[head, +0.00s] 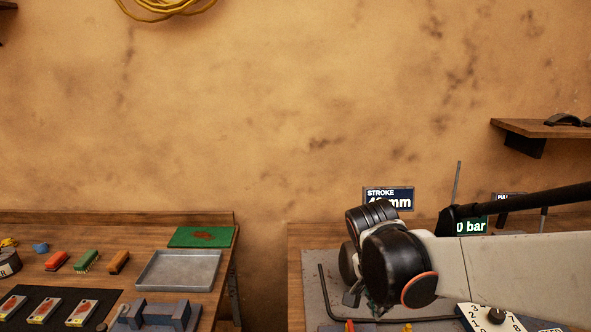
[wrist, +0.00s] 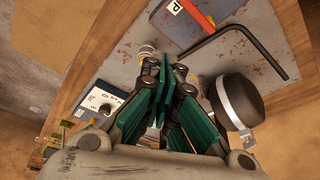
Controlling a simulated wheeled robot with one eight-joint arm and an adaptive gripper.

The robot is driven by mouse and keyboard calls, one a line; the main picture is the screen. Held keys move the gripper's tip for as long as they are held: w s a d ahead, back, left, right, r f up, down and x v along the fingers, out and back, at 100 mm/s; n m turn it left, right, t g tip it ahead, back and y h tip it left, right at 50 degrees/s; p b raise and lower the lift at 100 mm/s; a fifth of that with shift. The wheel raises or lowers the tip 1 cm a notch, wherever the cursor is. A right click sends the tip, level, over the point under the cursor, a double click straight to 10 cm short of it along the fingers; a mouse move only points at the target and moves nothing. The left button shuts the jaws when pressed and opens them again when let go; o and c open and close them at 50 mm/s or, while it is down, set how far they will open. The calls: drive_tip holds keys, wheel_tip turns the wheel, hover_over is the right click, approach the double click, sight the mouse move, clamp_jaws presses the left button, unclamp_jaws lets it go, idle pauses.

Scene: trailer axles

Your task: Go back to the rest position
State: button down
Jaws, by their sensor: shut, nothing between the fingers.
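My gripper (wrist: 170,75) shows in the wrist view with its green fingers together and nothing between them. It hangs over the grey plate (wrist: 128,57) of the right bench, and I cannot tell its height above it. In the head view my arm comes in from the right across that bench, and its dark joints hide most of the gripper. A black bent bar (wrist: 238,40) lies on the plate, apart from the fingers. A dark cylinder with a metal band (wrist: 241,100) is just right of the gripper.
A dial box (head: 491,318) stands near the front of the right bench (head: 294,270). A stroke sign (head: 388,198) and a bar sign (head: 472,225) stand behind my arm. The left bench holds a metal tray (head: 178,270); a gap separates the benches. A shelf (head: 540,128) is upper right.

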drive_tip(key=s+r+n+t+y+b, duration=0.2)
drive_tip(key=s+n+t, duration=0.3)
drive_tip(key=s+n, duration=0.7)
drive_tip(key=shift+s+d+r+y+b, duration=0.25)
drive_tip(key=shift+s+d+y+b, duration=0.05)
drive_tip(key=shift+y+b, duration=0.1)
